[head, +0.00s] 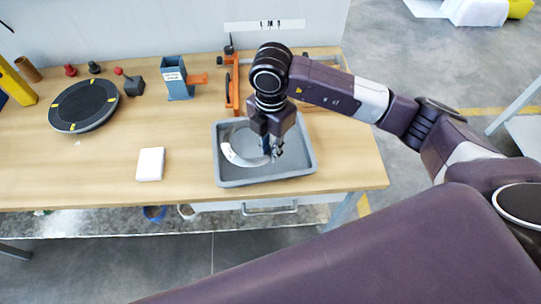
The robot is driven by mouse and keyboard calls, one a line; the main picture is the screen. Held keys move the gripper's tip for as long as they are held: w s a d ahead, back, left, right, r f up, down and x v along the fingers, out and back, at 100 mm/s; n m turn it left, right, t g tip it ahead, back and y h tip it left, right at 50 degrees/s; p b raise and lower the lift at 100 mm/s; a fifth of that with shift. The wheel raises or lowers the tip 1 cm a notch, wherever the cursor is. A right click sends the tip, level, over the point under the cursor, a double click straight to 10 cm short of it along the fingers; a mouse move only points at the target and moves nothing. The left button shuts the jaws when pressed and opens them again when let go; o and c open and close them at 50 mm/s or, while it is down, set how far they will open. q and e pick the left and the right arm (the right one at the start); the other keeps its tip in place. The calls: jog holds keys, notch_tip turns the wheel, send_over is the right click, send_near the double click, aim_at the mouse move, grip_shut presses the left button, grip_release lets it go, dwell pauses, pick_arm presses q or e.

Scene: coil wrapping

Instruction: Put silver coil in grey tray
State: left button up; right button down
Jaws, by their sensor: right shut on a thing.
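The grey tray (304,170) sits on the wooden table, near its front edge and towards the right. The silver coil (234,152) is a pale ring inside the tray's outline, on its left side. My right gripper (270,152) points down over the tray and is shut on the coil's right part. The fingers and wrist hide some of the coil. I cannot tell whether the coil touches the tray floor. My left gripper is not in view.
A white block (150,164) lies left of the tray. A round black turntable (84,106) with yellow marks is further left. A blue holder (176,80) and an orange frame (234,86) stand behind. Table space right of the tray (350,150) is clear.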

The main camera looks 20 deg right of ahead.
aim_at(271, 166)
jog(key=shift+f+p, duration=0.5)
jog(key=shift+f, duration=1.9)
jog(key=c, duration=1.8)
grip_release()
notch_tip(271, 166, up, 11)
jog(key=b, duration=0.3)
jog(key=shift+f, duration=0.2)
jog(key=shift+r, duration=0.7)
